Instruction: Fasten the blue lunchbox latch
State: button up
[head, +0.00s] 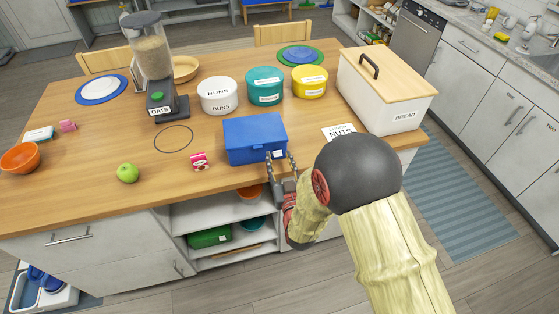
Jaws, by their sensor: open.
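The blue lunchbox (252,140) stands on the wooden counter near its front edge, with its lid down over the body. A small white patch shows on its front right side; the latch itself is too small to make out. My gripper (281,156) is open at the lunchbox's front right corner, with its two thin fingers pointing up and away from me. One finger is close to the white patch; I cannot tell whether it touches. My arm comes in from the lower right.
A large white bread box (386,100) with a wooden lid stands to the right, with a white NUTS label (340,133) near it. White (218,97), teal (265,87) and yellow (310,82) tubs stand behind the lunchbox.

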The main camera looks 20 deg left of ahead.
jog(key=shift+c, duration=0.9)
grip_shut()
jog(key=shift+r, duration=0.1)
